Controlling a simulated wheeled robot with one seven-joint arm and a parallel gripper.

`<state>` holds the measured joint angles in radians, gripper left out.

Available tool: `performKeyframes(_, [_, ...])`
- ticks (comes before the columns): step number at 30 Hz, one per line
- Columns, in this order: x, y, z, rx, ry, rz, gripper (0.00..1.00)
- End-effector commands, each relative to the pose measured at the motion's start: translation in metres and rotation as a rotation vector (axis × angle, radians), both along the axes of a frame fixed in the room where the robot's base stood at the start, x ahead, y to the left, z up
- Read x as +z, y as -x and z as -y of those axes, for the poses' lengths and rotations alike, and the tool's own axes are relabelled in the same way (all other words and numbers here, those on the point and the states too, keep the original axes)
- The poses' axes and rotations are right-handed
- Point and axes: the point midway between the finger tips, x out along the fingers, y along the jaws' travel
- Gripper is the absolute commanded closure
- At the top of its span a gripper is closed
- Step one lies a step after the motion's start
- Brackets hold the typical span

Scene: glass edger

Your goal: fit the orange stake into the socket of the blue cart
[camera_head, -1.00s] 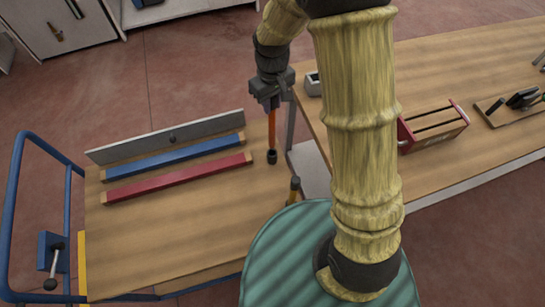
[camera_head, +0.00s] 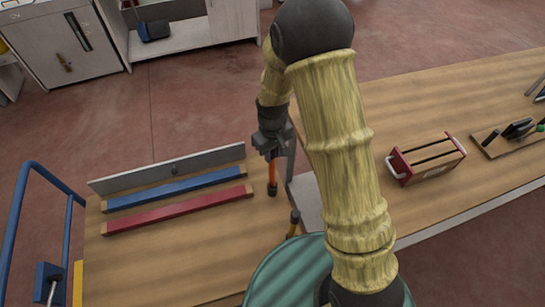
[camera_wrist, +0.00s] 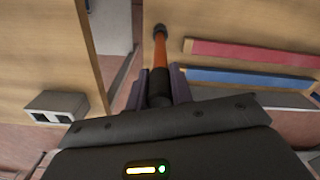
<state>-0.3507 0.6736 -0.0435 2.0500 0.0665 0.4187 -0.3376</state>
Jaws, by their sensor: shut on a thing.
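The blue cart (camera_head: 152,262) has a wooden deck and stands at the left in the head view. My gripper (camera_head: 271,152) is above the cart's right edge and is shut on the orange stake (camera_head: 272,171), which points down. In the wrist view, the stake (camera_wrist: 160,50) runs out from between my fingers (camera_wrist: 158,77), with a dark part in the grip. A small dark cup, seemingly the socket (camera_head: 272,189), is at the stake's lower end; it shows in the wrist view too (camera_wrist: 160,30). I cannot tell how deep the stake sits in it.
A workbench (camera_head: 440,115) with a red-ended box (camera_head: 428,160) is close on the right.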

Motion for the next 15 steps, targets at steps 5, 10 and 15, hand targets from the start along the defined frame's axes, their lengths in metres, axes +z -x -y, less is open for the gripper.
performKeyframes(5, [-0.024, 0.001, 0.000, 0.000, 0.001, -0.004, 1.00])
performKeyframes(10, [-0.029, 0.000, 0.000, 0.001, 0.000, 0.000, 1.00])
performKeyframes(15, [-0.030, 0.000, 0.001, -0.001, 0.000, 0.000, 1.00])
